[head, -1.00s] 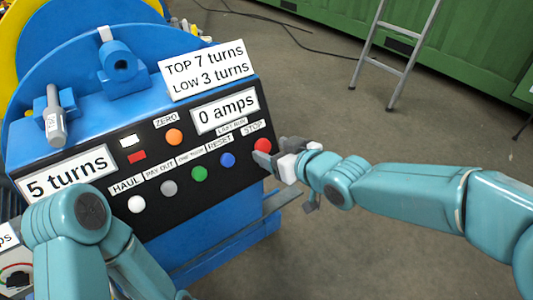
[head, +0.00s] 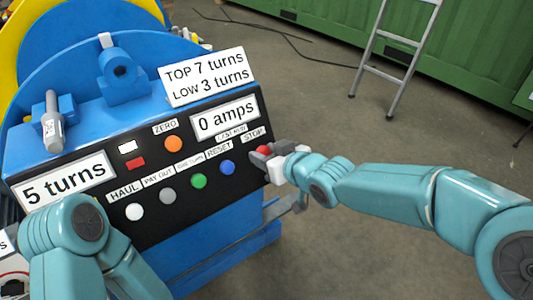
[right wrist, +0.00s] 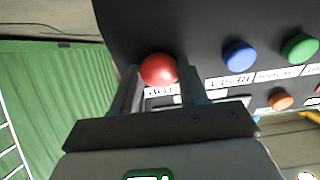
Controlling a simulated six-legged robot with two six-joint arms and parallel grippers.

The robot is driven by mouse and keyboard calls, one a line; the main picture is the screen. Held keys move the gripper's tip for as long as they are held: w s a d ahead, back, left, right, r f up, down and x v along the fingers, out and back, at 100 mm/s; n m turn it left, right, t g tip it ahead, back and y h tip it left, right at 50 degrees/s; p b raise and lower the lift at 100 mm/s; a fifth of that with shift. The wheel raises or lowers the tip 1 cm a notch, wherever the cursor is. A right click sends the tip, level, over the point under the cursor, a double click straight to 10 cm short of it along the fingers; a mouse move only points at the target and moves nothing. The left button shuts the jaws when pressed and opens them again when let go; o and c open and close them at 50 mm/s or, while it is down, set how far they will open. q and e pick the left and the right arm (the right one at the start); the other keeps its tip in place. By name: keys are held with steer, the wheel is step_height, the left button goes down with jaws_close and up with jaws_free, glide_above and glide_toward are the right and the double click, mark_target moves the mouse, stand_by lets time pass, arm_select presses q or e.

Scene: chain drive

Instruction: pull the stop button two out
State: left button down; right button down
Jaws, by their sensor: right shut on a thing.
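The red stop button (head: 263,150) sits at the right end of the black panel (head: 190,220), under the label STOP. It shows as a round red knob in the right wrist view (right wrist: 158,69). My right gripper (head: 262,155) is at the button, with one finger on each side of it, shut on it. In the right wrist view, the gripper (right wrist: 160,85) has the knob between its fingertips. My left arm comes in at the lower left, and its gripper is not in view.
A blue button (head: 227,167), a green button (head: 198,181), a grey button (head: 168,195) and a white button (head: 135,211) line the panel. An orange button (head: 173,143) sits above. A ladder (head: 397,55) stands behind on open floor.

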steer(key=shift+s+d+r, duration=0.3)
steer(key=shift+s, duration=0.1)
steer(key=shift+f, duration=0.1)
steer(key=c, duration=0.6)
jaws_free()
steer(key=p+v, duration=0.6)
steer(key=v, duration=1)
steer(key=shift+s+d, duration=0.15)
steer(key=shift+s, duration=0.05)
